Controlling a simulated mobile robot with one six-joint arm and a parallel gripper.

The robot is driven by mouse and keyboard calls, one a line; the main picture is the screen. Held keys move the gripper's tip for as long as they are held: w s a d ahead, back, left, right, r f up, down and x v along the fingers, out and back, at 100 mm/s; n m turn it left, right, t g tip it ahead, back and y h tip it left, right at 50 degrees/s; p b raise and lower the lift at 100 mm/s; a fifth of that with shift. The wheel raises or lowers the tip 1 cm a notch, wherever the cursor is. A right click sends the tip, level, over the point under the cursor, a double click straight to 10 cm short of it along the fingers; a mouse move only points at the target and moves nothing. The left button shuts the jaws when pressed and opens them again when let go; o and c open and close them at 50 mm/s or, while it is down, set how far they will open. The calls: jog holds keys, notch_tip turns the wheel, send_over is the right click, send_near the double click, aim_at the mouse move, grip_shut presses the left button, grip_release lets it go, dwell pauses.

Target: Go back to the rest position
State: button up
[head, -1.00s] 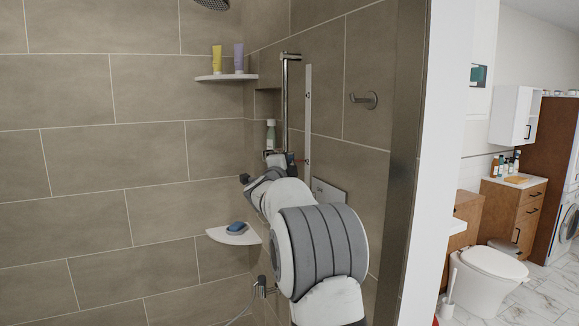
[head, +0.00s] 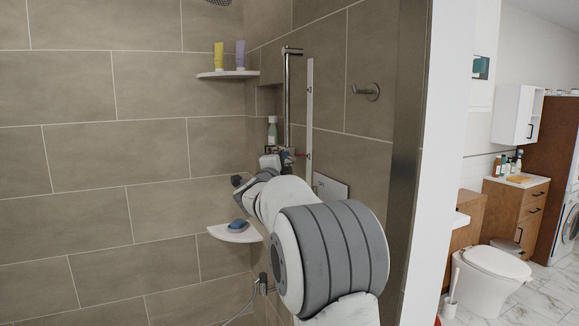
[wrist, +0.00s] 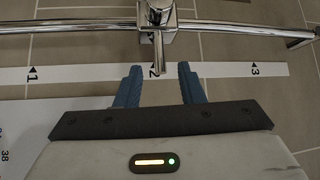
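My gripper (wrist: 159,86) shows in the wrist view with its two blue fingers apart and nothing clamped between them. A chrome slider with a small lever (wrist: 158,50) is just beyond the fingertips, the lever pointing down toward the gap. I cannot tell whether anything touches. In the head view my arm reaches into the shower corner, and its end is near the vertical chrome rail (head: 287,100). The fingers are too small to make out there.
A white strip (wrist: 225,69) with marks 1, 2 and 3 lies behind the fingers. An upper shelf (head: 228,74) holds two tubes; a lower shelf (head: 236,234) holds a blue item. A wall hook (head: 366,91) and the shower's edge (head: 408,150) stand right of the arm.

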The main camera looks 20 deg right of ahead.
jog(key=shift+v, duration=1.1)
jog(key=s+a+f+n+g+y, duration=0.1)
jog(key=s+a+f+n+y, duration=0.4)
jog(key=s+a+n+y, duration=0.25)
jog(key=s+a+f+n+y, duration=0.6)
jog(key=a+n, duration=0.3)
jog(key=s+f+n+g, duration=0.2)
jog(key=s+f, duration=0.3)
jog(key=s, duration=0.4)
jog(key=s+f+n+g, duration=0.3)
jog(key=s+f, duration=0.3)
jog(key=s, duration=0.3)
jog(key=s+f+n+g, duration=0.3)
jog(key=s+f+g, duration=0.2)
jog(key=s, duration=0.5)
jog(key=shift+a+f, duration=0.25)
jog(key=shift+f, duration=0.1)
